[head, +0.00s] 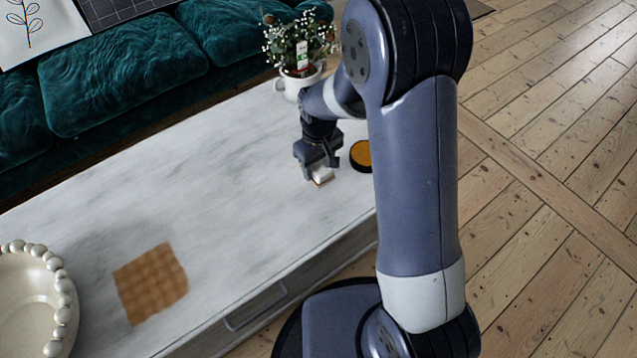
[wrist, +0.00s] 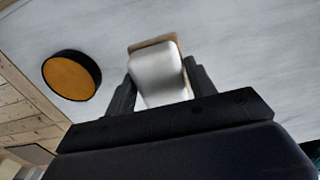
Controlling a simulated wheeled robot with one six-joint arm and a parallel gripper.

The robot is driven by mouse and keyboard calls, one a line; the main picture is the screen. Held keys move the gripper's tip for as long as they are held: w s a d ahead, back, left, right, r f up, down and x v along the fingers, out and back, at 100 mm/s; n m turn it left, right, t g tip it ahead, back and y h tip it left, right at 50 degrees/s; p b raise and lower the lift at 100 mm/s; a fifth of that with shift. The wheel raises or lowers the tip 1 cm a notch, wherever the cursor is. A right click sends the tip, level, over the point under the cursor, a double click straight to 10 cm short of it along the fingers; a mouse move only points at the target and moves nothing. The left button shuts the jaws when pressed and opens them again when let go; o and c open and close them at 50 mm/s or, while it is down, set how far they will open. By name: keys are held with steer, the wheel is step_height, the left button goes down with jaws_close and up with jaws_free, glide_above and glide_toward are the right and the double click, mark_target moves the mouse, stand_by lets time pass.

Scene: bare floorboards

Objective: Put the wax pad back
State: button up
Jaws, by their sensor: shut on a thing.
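The wax pad, a small white block with a tan layer along its far edge, is between the fingers of my gripper (head: 317,168). The pad shows in the head view (head: 323,176) and more clearly in the wrist view (wrist: 158,72). My gripper is shut on it, low over the grey-white table top. I cannot tell whether the pad touches the table. A round black tin with orange-brown wax (head: 361,155) lies just right of the gripper in the head view, and left of the pad in the wrist view (wrist: 70,76). My arm covers part of the tin's surroundings.
A white pot with a flowering plant (head: 297,80) stands behind the gripper. A brown checked square (head: 150,282) lies flat on the table (head: 225,190), near a beaded cream bowl (head: 35,300). The table's middle is clear. A green sofa (head: 125,72) is behind.

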mark_target(319, 164)
steer(key=shift+f+b, duration=0.75)
steer(key=shift+f, duration=2.75)
steer(key=shift+f, duration=0.2)
steer(key=o, duration=0.9)
step_height(319, 164, up, 12)
steer(key=p, duration=0.3)
steer(key=shift+r, duration=0.25)
